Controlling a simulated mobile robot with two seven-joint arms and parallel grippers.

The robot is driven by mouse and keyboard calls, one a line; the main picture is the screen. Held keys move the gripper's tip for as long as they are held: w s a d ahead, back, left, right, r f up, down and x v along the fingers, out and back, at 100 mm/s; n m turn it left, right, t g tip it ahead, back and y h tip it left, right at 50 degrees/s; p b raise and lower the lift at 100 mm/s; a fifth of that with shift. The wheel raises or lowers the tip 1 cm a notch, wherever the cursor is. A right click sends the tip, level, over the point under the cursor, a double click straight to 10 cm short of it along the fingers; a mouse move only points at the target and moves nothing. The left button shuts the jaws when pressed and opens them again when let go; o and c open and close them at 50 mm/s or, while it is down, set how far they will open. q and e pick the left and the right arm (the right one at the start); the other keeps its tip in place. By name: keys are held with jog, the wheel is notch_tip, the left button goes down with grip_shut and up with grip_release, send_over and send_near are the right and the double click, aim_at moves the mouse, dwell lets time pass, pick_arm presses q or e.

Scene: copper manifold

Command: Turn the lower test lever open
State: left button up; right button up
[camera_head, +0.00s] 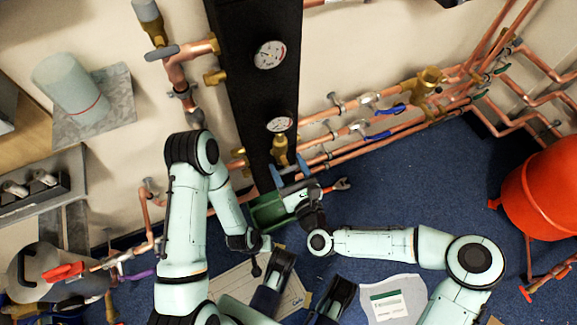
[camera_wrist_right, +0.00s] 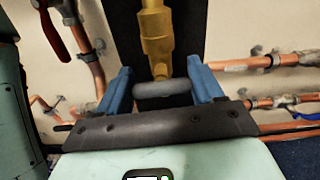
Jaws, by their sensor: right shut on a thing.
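The lower test lever is a short grey handle (camera_wrist_right: 162,89) in the right wrist view. It lies crosswise below the vertical brass valve (camera_wrist_right: 158,38). My right gripper (camera_wrist_right: 161,88) has one blue finger on each end of the handle and is shut on it. In the head view the brass valve (camera_head: 280,149) sits under the lower gauge (camera_head: 280,124) on the black column. My right gripper (camera_head: 289,169) is just below that valve, and the handle is mostly hidden there. My left arm bends down at left of centre; its gripper cannot be made out.
Copper pipes with blue-handled valves (camera_head: 381,135) run along the wall to the right. An upper grey lever (camera_head: 162,52) is at the upper left. A red-orange vessel (camera_head: 545,190) stands at the right. Blue floor is open right of centre.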

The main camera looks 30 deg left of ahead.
jog(key=n, duration=0.4)
jog(key=shift+s+n, duration=0.1)
jog(key=shift+n, duration=0.3)
jog(key=n, duration=0.4)
jog(key=shift+a+f, duration=0.1)
jog(key=shift+f, duration=0.05)
jog(key=n, duration=0.4)
jog(key=shift+s, duration=0.1)
pick_arm(q)
jog(key=shift+w+r, duration=0.3)
jog(key=shift+w, duration=0.1)
pick_arm(e)
jog(key=shift+f+n, duration=0.2)
jog(key=shift+n, duration=2)
jog(key=o, duration=1)
jog(key=shift+c, duration=0.2)
